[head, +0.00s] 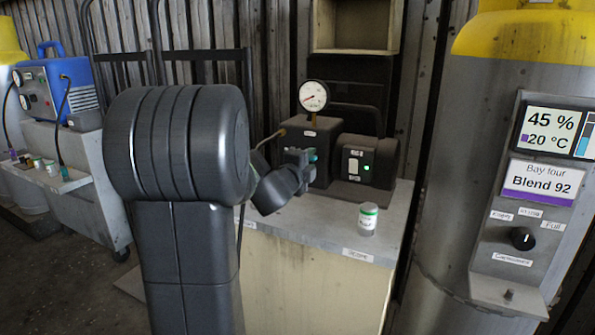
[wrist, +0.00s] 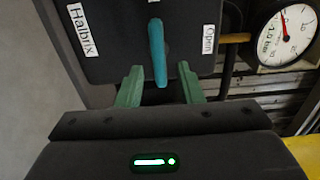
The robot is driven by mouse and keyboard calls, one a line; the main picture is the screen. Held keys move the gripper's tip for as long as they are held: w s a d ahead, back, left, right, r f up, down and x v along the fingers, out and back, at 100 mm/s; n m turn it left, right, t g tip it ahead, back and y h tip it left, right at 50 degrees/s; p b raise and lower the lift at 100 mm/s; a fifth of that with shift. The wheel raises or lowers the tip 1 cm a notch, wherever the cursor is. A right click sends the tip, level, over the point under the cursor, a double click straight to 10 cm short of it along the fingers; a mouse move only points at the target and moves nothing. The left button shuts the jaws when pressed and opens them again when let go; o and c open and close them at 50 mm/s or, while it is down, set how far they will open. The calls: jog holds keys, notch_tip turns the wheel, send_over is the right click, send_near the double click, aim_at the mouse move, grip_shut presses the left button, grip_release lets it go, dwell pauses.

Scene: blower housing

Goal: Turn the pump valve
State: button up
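The pump (head: 318,150) is a dark housing on a pale bench. Its valve is a teal lever (wrist: 157,52) on a dark face in the wrist view. The lever points toward my gripper, roughly straight down the picture, and the "Open" label (wrist: 208,38) is to its right. My gripper (wrist: 160,78) is open, with one green finger on each side of the lever's end and a visible gap to both. In the head view my gripper (head: 300,157) is at the pump's front, and only a bit of teal (head: 311,155) shows there.
A round gauge (head: 313,96) stands on top of the pump; its dial also shows in the wrist view (wrist: 286,34). A small jar (head: 368,218) stands on the bench, right of my gripper. A large cylinder (head: 450,150) with a panel is at the right.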

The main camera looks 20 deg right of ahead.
jog(key=p+v, duration=0.1)
jog(key=v, duration=1.1)
jog(key=shift+p, duration=0.35)
jog(key=shift+d, duration=0.15)
jog(key=b+x, duration=0.2)
jog(key=x, duration=1.1)
jog(key=shift+w+d, duration=0.2)
jog(key=shift+w, duration=0.1)
jog(key=shift+s+a, duration=0.1)
jog(key=shift+a, duration=0.05)
